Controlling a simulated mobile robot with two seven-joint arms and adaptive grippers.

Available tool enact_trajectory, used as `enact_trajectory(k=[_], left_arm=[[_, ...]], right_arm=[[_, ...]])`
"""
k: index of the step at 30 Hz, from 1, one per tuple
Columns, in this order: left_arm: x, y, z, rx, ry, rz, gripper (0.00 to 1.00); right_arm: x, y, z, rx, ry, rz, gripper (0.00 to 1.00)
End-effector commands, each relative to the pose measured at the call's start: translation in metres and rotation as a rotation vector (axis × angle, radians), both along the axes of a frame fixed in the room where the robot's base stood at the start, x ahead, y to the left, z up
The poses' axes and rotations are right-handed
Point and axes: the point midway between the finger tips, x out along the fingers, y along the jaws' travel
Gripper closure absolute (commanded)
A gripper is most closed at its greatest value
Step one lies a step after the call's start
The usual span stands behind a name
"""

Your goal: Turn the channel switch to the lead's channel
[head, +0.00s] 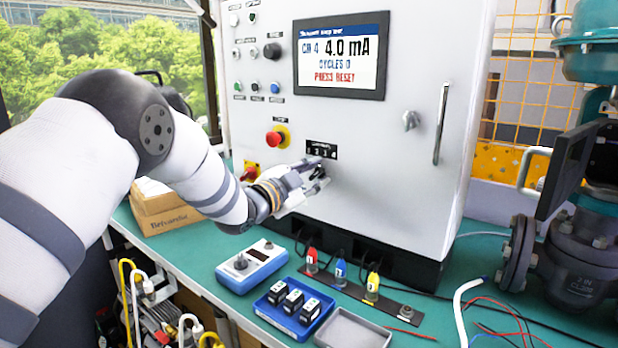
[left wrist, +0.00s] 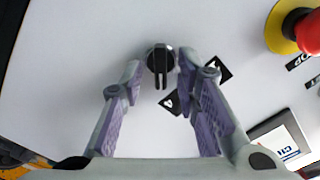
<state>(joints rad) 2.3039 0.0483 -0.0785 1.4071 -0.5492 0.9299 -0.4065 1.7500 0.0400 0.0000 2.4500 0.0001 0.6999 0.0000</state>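The channel switch is a round black knob (left wrist: 160,58) with a raised grip on the cabinet's front. In the left wrist view it lies between the fingertips of my left gripper (left wrist: 160,72). The fingers stand apart on both sides of it, with a small gap at the left finger; I cannot tell whether the right one touches. In the head view my left gripper (head: 322,178) is at the cabinet, below the black channel label plate (head: 321,149), and mostly hides the knob. The screen (head: 341,55) reads CH 4, 4.0 mA, CYCLES 0, PRESS RESET. My right gripper is out of view.
A red emergency stop (head: 277,137) and a red-yellow switch (head: 250,171) are left of the gripper. Red, blue and yellow tagged leads (head: 341,270) stand below. A blue calibrator (head: 252,265) and blue tray (head: 272,312) lie on the green bench. A valve (head: 580,250) stands at right.

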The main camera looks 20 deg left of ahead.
Motion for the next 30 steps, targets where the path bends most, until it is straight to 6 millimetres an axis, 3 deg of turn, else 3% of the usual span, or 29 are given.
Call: enact_trajectory(k=[9, 15, 30], left_arm=[[-0.071, 0.027, 0.0, -0.001, 0.003, 0.003, 0.71], [-0.104, 0.038, 0.0, 0.0, 0.001, 0.001, 0.71], [-0.11, 0.04, 0.0, 0.0, 0.001, 0.001, 0.71]], right_arm=[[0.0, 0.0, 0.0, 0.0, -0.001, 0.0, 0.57], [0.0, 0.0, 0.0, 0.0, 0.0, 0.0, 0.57], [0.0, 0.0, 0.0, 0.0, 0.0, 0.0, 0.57]])
